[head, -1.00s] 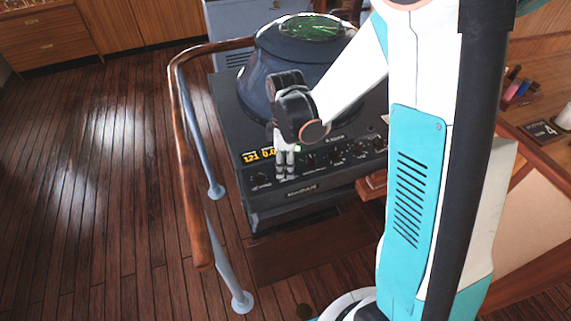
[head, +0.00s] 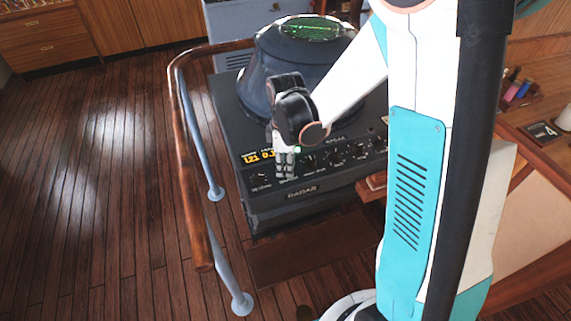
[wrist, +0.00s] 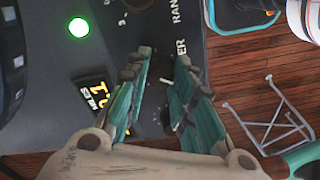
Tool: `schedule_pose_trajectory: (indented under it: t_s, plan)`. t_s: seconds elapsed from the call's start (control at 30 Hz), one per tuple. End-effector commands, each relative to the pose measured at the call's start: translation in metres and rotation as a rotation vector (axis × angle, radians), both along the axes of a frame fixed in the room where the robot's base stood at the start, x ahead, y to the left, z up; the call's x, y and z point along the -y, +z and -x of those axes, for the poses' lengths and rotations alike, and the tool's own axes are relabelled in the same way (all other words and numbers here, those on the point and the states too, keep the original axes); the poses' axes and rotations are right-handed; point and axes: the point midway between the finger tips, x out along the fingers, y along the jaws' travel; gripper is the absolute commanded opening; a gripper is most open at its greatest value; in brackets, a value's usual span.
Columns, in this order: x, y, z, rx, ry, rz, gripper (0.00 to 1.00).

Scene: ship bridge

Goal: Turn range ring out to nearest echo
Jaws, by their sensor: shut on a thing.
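The radar console (head: 345,170) has a sloped black panel with a row of knobs. Its round scope (head: 308,30) on top shows green traces. The amber readout (head: 258,156) reads 121 and a value starting 0, with its last digit hard to read; it also shows partly in the wrist view (wrist: 95,97). My gripper (head: 286,172) points down at the panel's front row, just right of the leftmost knob (head: 260,180). In the wrist view my gripper (wrist: 164,65) is shut on a panel knob, mostly hidden by the fingers. Label letters "RAN" and "ER" show beside it.
A green lamp (wrist: 79,27) glows on the panel near my gripper. A wood-topped railing (head: 186,170) curves around the console's left side. A wooden desk with a small calendar (head: 541,131) stands at the right. The wooden floor at left is clear.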

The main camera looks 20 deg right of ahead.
Motion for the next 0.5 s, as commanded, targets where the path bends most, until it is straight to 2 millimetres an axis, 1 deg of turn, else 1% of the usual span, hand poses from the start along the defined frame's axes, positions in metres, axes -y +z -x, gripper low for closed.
schedule_pose_trajectory:
  t_s: [0.17,0.5]
  plan:
    - [0.0000,-0.0013,-0.0001,0.000,-0.110,0.000,0.00]
    - [0.0001,-0.0014,0.0000,0.000,-0.423,0.000,0.00]
